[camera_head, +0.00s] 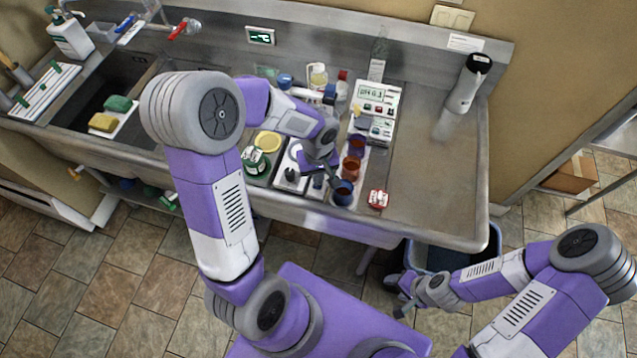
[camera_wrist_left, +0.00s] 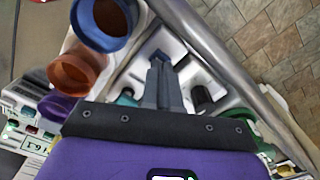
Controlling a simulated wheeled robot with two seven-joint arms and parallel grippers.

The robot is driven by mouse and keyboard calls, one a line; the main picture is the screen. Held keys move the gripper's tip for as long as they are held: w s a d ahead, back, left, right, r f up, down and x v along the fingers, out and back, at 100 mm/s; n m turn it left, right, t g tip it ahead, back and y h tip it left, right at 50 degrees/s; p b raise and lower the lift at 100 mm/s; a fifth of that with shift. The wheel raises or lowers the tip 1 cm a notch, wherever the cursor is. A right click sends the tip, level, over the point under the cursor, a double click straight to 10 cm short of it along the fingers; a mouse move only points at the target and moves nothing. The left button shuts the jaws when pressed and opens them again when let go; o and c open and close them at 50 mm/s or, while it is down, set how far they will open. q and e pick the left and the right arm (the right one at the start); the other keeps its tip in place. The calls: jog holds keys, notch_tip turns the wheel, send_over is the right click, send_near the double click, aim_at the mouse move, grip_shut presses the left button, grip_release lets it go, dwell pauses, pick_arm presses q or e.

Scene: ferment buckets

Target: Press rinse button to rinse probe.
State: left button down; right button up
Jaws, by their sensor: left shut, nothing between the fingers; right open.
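My left gripper (camera_head: 328,180) is shut and empty, low over the white tray (camera_head: 283,183) on the counter. Its closed fingers (camera_wrist_left: 160,65) point into the white tray in the left wrist view. A dark cylindrical piece (camera_wrist_left: 201,96) stands in the tray beside the fingers. The pH meter (camera_head: 376,95) stands behind, with a lit display and coloured buttons; it shows partly in the left wrist view (camera_wrist_left: 22,132). I cannot tell which control is the rinse button, nor make out the probe. My right gripper (camera_head: 402,299) is open and empty, below the counter front.
Blue (camera_head: 343,193), orange-brown (camera_head: 351,168) and purple (camera_head: 357,146) buckets stand in a row right of my left gripper. A small red-and-white item (camera_head: 378,199) sits near the front edge. A flask (camera_head: 468,84) stands at the right; the counter before it is clear.

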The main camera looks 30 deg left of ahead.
pick_arm(q)
jog(key=shift+f+b, duration=1.05)
dwell(0.4)
jog(key=shift+r, duration=0.15)
jog(key=shift+r+p, duration=2.15)
jog(key=shift+r, duration=0.8)
jog(key=shift+f, duration=0.1)
